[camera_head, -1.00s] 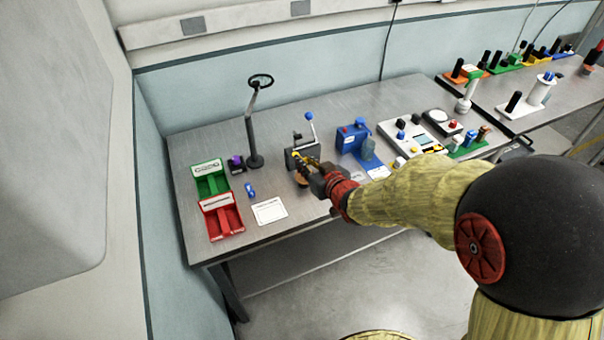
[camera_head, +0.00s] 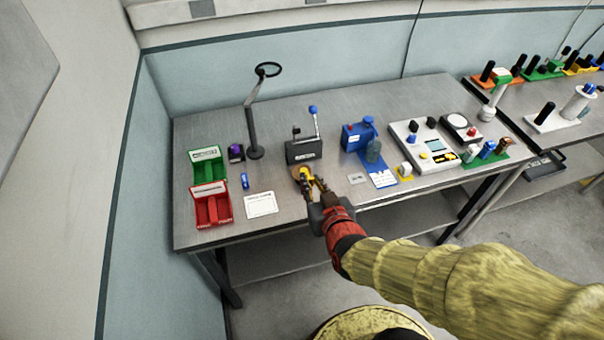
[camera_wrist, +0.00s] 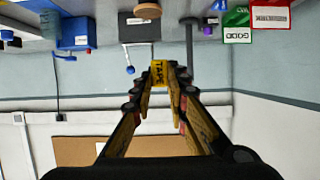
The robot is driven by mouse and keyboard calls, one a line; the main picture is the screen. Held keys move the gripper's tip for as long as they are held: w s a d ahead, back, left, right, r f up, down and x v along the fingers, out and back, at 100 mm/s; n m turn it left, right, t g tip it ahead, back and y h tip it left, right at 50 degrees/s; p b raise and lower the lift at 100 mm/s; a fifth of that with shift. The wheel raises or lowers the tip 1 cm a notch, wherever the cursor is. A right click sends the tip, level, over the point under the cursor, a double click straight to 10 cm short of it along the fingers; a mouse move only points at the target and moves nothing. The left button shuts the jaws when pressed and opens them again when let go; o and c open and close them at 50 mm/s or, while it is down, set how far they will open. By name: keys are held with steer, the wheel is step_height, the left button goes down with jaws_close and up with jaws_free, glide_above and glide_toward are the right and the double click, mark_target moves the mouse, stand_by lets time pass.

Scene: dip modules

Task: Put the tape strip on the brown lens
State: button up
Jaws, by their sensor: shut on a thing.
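My gripper (camera_head: 314,184) is over the front part of the bench. In the wrist view, my gripper (camera_wrist: 161,72) is shut on the yellow tape strip (camera_wrist: 159,77), which reads "TAPE" and sits between the fingertips. The brown lens, a small round disc (camera_wrist: 147,9), lies on the bench at the top of the wrist view, apart from the tape strip there. In the head view, the brown round shape (camera_head: 297,172) is right at my fingertips and partly hidden by them. The height of the tape strip above it is hard to tell.
A dark grey box with a blue-knobbed lever (camera_head: 304,150) stands just behind my gripper. Left are a green bin (camera_head: 208,165), a red bin (camera_head: 211,203), a white card (camera_head: 261,204) and a magnifier stand (camera_head: 253,135). A blue device (camera_head: 356,136) stands to the right.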

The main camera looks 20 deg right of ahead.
steer(key=shift+w+d+f+b, duration=0.4)
steer(key=shift+w+f+b, duration=0.5)
steer(key=shift+w+f, duration=1.25)
steer(key=shift+w+d+f+b, duration=0.35)
steer(key=shift+w+f+b, duration=0.5)
steer(key=shift+w+f, duration=1.25)
steer(key=shift+w+d+f+b, duration=0.4)
steer(key=shift+w+f+b, duration=0.5)
steer(key=shift+w+f, duration=1.25)
steer(key=o, duration=0.3)
steer(key=shift+f, duration=0.1)
steer(key=o, duration=0.4)
steer(key=shift+o, duration=0.5)
